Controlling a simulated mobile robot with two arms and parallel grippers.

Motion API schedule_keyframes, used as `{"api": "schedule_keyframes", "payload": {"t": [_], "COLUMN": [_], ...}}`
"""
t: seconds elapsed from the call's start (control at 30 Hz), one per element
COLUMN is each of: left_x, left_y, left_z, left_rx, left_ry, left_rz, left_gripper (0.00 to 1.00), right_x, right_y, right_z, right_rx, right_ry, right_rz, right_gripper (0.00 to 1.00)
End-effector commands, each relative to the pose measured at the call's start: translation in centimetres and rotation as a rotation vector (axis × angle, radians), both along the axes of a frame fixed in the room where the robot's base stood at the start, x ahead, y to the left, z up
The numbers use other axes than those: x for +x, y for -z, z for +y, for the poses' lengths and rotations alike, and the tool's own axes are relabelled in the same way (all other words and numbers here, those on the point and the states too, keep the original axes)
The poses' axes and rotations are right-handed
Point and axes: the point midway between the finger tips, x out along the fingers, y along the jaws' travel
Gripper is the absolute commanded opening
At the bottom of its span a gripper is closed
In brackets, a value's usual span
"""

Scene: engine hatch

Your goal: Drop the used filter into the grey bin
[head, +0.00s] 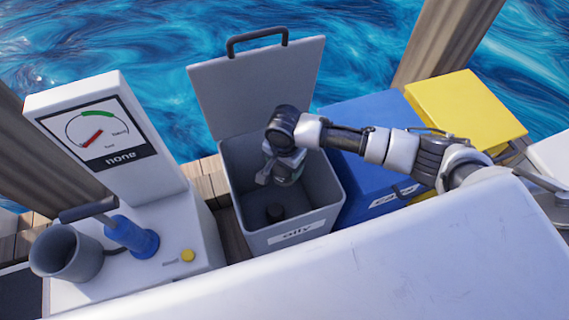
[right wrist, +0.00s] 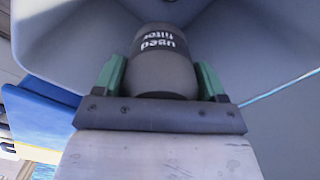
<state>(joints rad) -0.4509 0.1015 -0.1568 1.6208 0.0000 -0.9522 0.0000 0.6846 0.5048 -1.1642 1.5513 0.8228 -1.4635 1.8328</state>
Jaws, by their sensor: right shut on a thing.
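The used filter (right wrist: 163,62), a dark grey cylinder labelled "used filter", sits between the green fingers of my right gripper (right wrist: 163,80) in the right wrist view. The right gripper is shut on it. In the head view the right gripper (head: 286,172) points down inside the opening of the grey bin (head: 232,195), below its rim. The bin is labelled "oily" and its lid (head: 262,88) stands open at the back. The gripper's own parts mostly hide the held filter in the head view. My left gripper is not in view.
A gauge panel (head: 105,135) reading "none", a grey cup (head: 66,255) and a blue cylinder (head: 132,237) are at left.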

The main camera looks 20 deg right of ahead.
Motion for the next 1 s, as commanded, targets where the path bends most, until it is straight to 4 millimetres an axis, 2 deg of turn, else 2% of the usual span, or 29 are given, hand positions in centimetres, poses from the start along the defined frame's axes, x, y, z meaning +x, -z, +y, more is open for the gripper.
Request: {"api": "schedule_keyframes", "payload": {"t": [0.4, 0.43, 0.6, 0.93, 1.0], "left_x": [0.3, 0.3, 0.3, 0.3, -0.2], "left_y": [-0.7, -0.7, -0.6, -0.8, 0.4], "left_z": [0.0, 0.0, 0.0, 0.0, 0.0], "left_rx": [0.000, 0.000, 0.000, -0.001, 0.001], "left_ry": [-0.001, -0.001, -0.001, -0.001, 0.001], "left_rz": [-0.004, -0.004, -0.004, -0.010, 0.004], "left_gripper": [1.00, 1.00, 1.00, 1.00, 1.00], "right_x": [0.0, 0.0, 0.0, 0.0, 0.0], "right_y": [0.1, 0.1, 0.1, -0.5, -1.2], "right_z": [0.0, 0.0, 0.0, 0.0, 0.0], "right_rx": [0.001, 0.001, 0.001, 0.000, 0.000], "right_ry": [0.000, 0.000, 0.000, -0.001, -0.001], "right_rz": [-0.001, -0.001, -0.001, 0.000, 0.000], "right_gripper": [0.39, 0.74, 1.00, 1.00, 1.00]}}
